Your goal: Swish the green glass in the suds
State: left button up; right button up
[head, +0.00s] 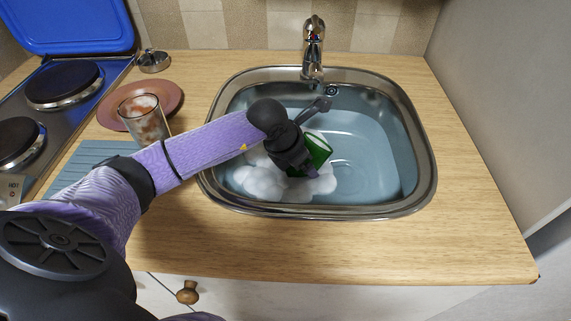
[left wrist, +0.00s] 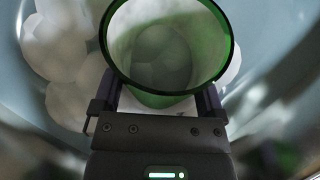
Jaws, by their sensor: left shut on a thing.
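The green glass (head: 318,149) is in the sink, tilted, at the right edge of the white suds (head: 265,183). My left gripper (head: 306,168) is shut on the green glass. In the left wrist view the glass (left wrist: 166,92) stands between the two fingers of my left gripper (left wrist: 157,98), its open rim facing the camera. The suds (left wrist: 62,45) lie beside and beyond it there. The sink (head: 425,165) holds bluish water. My wrist covers part of the glass in the head view, and I cannot tell how deep it sits. My right gripper is not in view.
The tap (head: 313,50) stands behind the sink. Left of the sink are a soiled glass (head: 143,120), a reddish plate (head: 172,98), a blue ribbed mat (head: 85,160) and a hob (head: 50,95) with its blue lid (head: 75,22) raised. The counter front right (head: 470,235) is clear.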

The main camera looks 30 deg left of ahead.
pick_arm(q)
notch_tip(320, 180, up, 11)
jog(key=p, duration=0.7)
jog(key=shift+p, duration=0.35)
notch_tip(320, 180, up, 5)
jog(key=p, duration=0.4)
jog(key=shift+r, duration=0.2)
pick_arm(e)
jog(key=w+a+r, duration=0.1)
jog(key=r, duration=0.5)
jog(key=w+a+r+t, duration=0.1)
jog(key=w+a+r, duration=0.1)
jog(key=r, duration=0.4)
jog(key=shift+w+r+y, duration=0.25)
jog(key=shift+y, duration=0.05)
